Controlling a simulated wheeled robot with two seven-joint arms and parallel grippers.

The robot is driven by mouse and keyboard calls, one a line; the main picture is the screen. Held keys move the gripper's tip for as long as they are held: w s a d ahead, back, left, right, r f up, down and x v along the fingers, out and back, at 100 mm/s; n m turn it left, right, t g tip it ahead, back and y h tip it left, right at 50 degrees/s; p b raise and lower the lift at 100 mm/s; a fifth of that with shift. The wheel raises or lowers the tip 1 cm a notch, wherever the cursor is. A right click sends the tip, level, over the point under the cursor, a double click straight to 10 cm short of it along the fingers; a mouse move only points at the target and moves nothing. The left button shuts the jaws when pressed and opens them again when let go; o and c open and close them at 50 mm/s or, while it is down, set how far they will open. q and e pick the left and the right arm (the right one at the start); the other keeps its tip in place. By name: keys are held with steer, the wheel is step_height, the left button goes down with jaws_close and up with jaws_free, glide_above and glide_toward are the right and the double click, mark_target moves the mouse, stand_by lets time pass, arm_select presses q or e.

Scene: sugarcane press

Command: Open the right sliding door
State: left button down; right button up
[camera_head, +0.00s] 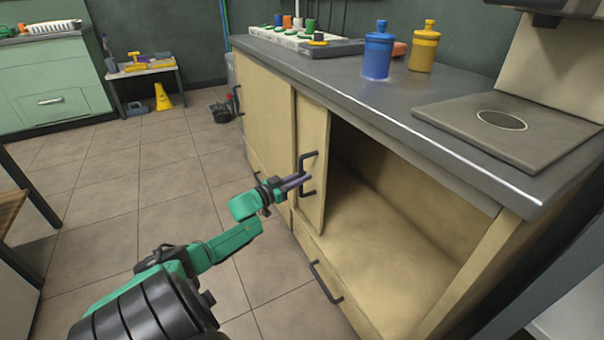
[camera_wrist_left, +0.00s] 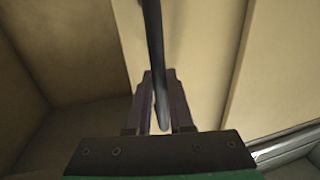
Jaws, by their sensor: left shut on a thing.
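The right sliding door (camera_head: 312,140) is a pale wooden panel of the cabinet. It stands slid to the left, overlapping the left door (camera_head: 265,110), and the right part of the cabinet is open. My right gripper is in neither view.
The cabinet's inside (camera_head: 385,225) looks empty. A drawer handle (camera_head: 326,282) sticks out below the opening. The grey countertop (camera_head: 400,110) overhangs the doors and carries a blue bottle (camera_head: 378,55) and a yellow bottle (camera_head: 424,48). Tiled floor (camera_head: 120,200) is clear at the left.

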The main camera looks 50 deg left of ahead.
arm_select(q)
steer(key=c, duration=0.8)
jaws_free()
steer(key=shift+s, duration=0.15)
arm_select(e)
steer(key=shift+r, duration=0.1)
arm_select(q)
steer(key=s+a+p, duration=0.1)
steer(key=s+p, duration=0.5)
steer(key=s, duration=0.8)
steer(key=shift+s+a, duration=0.15)
steer(key=shift+a, duration=0.05)
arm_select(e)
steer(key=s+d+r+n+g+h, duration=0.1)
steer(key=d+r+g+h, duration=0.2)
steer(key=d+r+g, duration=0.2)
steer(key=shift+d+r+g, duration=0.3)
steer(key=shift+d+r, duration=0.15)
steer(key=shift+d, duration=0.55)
arm_select(q)
steer(key=shift+d+f, duration=0.1)
